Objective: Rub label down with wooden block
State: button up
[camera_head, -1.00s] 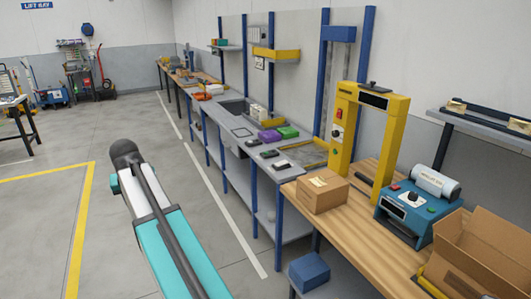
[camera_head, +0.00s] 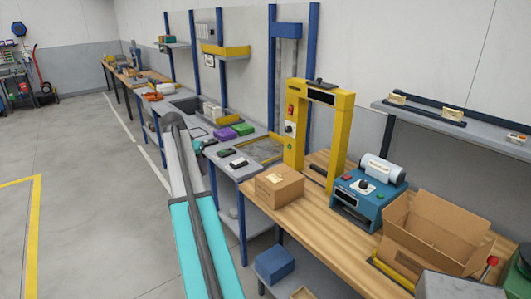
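A closed brown carton (camera_head: 280,192) sits on the left end of the wooden bench top, with a small pale label (camera_head: 275,178) on its top face. I cannot tell whether the label lies flat. Two small pale wooden-looking pieces show on the upper right shelf, one at the left (camera_head: 397,97) and one nearer (camera_head: 452,113); I cannot tell whether either is the wooden block. My arm reaches up the picture left of the carton, apart from it. My gripper is not visible.
A yellow frame (camera_head: 343,140) stands on the bench behind the carton. Right of it are a blue machine with a white roll (camera_head: 366,198) and an open carton (camera_head: 430,235). A blue box (camera_head: 273,263) lies on the lower shelf. The floor at left is clear.

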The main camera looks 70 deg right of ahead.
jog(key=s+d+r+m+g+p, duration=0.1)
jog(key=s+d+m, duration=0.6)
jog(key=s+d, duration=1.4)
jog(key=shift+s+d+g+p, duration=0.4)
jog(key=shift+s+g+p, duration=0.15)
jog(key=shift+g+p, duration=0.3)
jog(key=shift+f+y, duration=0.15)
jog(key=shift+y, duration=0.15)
